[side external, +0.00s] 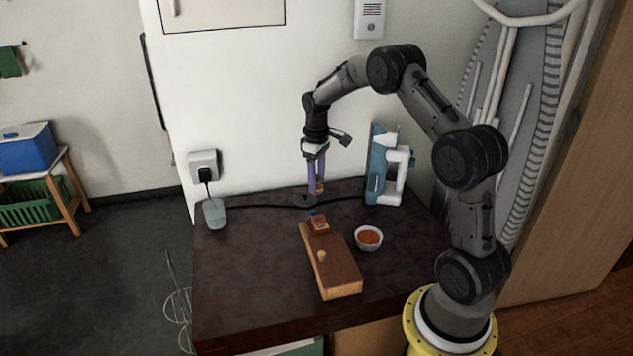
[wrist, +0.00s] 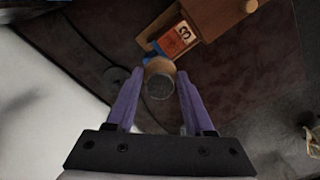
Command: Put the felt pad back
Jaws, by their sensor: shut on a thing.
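My gripper (side external: 317,190) with purple fingers is shut on a small round tan piece (side external: 319,185) above the dark table, behind the wooden block. In the wrist view this piece shows a round grey face, which looks like the felt pad (wrist: 159,87), between the purple fingertips (wrist: 160,80). The wooden block (side external: 337,272) lies on the table with a round wooden knob (side external: 322,256) on top. An orange piece (side external: 319,225) marked with a number, with a blue part (side external: 313,212) beside it, is at the block's far end.
A white bowl (side external: 368,246) with orange contents stands right of the block. A blue and white device (side external: 378,170) stands at the back right. A grey-green object (side external: 214,214) sits at the left, and a black cable (side external: 255,207) runs along the back. The table's front left is clear.

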